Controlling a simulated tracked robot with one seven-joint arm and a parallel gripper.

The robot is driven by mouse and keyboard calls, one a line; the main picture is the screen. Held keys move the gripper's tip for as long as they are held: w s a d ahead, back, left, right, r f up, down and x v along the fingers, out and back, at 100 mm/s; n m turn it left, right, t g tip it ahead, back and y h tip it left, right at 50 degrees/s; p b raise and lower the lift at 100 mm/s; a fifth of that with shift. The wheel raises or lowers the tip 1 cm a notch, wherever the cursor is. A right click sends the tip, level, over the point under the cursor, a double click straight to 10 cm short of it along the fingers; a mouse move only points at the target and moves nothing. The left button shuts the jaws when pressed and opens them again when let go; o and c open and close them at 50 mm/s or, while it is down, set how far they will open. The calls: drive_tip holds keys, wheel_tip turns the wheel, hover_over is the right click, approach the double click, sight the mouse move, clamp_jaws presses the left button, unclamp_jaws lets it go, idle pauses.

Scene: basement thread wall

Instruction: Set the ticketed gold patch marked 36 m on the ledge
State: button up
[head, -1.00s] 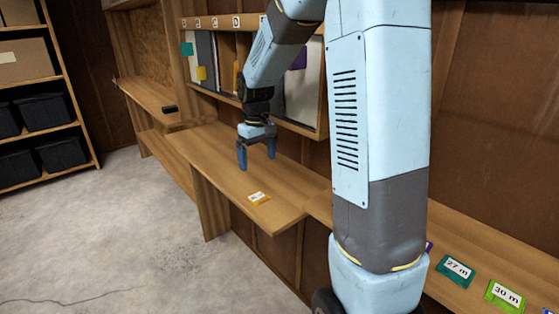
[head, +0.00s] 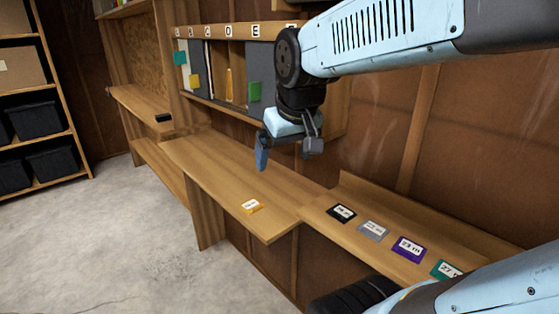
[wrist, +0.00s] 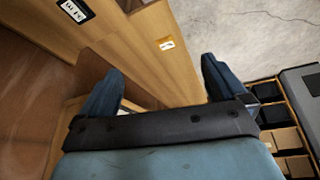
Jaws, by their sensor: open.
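A small gold patch (head: 251,206) with a white ticket lies flat near the front edge of a wooden counter (head: 205,160). Its writing is too small to read. It also shows in the wrist view (wrist: 165,43), ahead of my fingers on the wood. My gripper (head: 287,158) is open and empty above the back part of the counter, apart from the patch. Both blue fingers show spread in the wrist view (wrist: 163,66). I cannot tell which wooden surface is the ledge.
A lower shelf on the right holds black (head: 342,213), grey (head: 373,230), purple (head: 408,248) and green (head: 446,270) ticketed patches. A lettered wall rack (head: 230,32) stands behind my gripper. A black object (head: 163,117) lies on the far left counter. The floor at left is clear.

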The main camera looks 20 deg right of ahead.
drive_tip(key=shift+m+t, duration=0.3)
drive_tip(key=shift+t, duration=0.1)
drive_tip(key=s, duration=0.4)
drive_tip(key=shift+s, duration=0.3)
